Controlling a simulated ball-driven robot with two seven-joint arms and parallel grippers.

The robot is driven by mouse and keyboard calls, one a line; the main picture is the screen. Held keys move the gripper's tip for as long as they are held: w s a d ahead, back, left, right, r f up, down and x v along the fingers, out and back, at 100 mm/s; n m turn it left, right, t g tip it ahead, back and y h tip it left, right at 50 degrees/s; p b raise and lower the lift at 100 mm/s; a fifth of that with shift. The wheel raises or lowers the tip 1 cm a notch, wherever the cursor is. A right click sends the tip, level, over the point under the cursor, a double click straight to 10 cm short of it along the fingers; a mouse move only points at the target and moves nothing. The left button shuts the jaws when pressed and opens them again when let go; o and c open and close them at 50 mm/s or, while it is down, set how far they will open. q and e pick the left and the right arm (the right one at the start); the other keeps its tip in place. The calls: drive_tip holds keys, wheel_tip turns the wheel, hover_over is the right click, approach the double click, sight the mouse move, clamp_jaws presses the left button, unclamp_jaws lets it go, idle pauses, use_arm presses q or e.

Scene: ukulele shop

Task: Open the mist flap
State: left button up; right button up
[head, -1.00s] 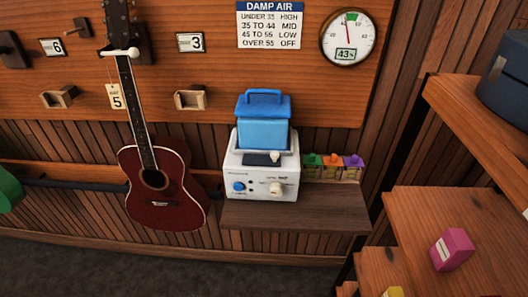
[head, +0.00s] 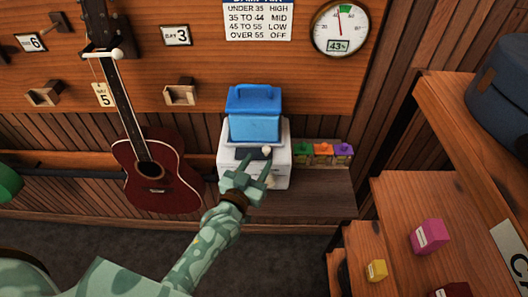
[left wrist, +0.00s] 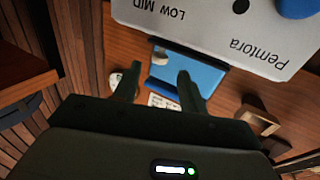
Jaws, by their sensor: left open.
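The white humidifier (head: 226,170) with a blue tank (head: 255,116) stands on the wall shelf. Its dark mist flap (head: 243,153) lies on top in front of the tank, with a small white knob (head: 267,150) at its right end. The flap looks down flat. My left gripper (head: 254,164) is open and empty, just in front of the flap, and hides much of the front panel. In the left wrist view, upside down, the open fingers (left wrist: 155,82) point toward the blue tank (left wrist: 190,76) below the white panel (left wrist: 215,30). I cannot tell if they touch anything. My right gripper is not in view.
Several small coloured boxes (head: 323,152) stand right of the humidifier on the shelf (head: 315,205). A red guitar (head: 160,185) hangs to the left. A gauge (head: 340,28) and a Damp Air chart (head: 259,18) are above. Wooden shelving (head: 440,210) stands at the right.

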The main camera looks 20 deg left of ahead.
sight(264, 152)
use_arm(q)
drive_tip(key=w, duration=0.4)
drive_tip(key=shift+d, duration=0.25)
drive_tip(key=shift+w, duration=0.45)
clamp_jaws()
drive_tip(key=shift+s, duration=0.1)
